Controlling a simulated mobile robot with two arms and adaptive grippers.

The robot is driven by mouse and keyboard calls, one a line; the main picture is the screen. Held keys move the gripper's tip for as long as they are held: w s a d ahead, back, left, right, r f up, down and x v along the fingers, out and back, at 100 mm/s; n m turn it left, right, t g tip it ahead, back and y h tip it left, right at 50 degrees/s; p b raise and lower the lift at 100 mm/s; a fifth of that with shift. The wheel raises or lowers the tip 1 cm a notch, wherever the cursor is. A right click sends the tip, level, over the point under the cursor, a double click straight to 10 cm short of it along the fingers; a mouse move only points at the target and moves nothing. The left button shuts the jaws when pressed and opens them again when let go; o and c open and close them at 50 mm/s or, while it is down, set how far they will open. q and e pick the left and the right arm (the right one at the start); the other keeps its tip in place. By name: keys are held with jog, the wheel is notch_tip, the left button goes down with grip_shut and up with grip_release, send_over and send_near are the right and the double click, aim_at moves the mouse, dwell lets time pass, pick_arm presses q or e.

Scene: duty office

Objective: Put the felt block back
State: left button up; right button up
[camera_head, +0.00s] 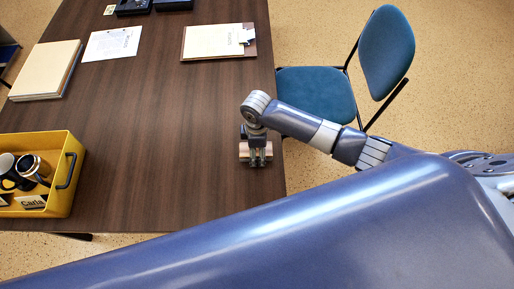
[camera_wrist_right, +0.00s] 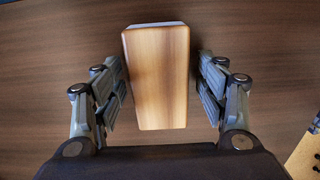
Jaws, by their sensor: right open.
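The felt block, with a light wooden body (camera_head: 244,151), lies on the dark table (camera_head: 170,120) near its right edge. My right gripper (camera_head: 257,158) is over the block. In the wrist view its open fingers (camera_wrist_right: 160,95) stand on both sides of the block, with a gap at the right and a narrower one at the left. My left gripper is not in view.
A yellow crate (camera_head: 68,190) with mugs and a name plate stands at the table's left. A thick folder stack (camera_head: 45,70), a paper sheet (camera_head: 112,43) and a clipboard (camera_head: 215,41) lie farther back. A blue chair (camera_head: 318,93) stands right of the table. The table's middle is clear.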

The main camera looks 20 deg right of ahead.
notch_tip(320, 180, up, 12)
jog(key=shift+r+b, duration=0.15)
jog(key=shift+b, duration=0.15)
dwell(0.8)
